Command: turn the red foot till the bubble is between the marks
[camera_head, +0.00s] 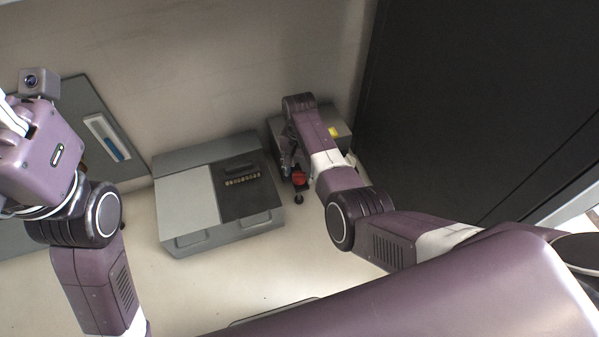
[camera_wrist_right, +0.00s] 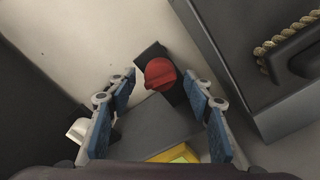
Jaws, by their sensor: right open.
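The red foot (camera_head: 299,179) is a small round red knob at the near left corner of a small grey unit (camera_head: 340,118) by the back wall. In the right wrist view the red foot (camera_wrist_right: 160,73) sits on a dark bracket, ahead and between my right fingers. My right gripper (camera_head: 291,163) is open, with its blue-padded fingers (camera_wrist_right: 160,92) apart on either side; I cannot tell whether they touch it. A yellow part (camera_wrist_right: 176,154) shows on the unit; no bubble or marks can be made out.
A grey case (camera_head: 190,205) with a dark panel stands left of the red foot. A grey wall panel with a blue strip (camera_head: 112,140) is further left. A tall dark cabinet (camera_head: 460,100) closes off the right. Pale floor (camera_head: 180,285) is clear in front.

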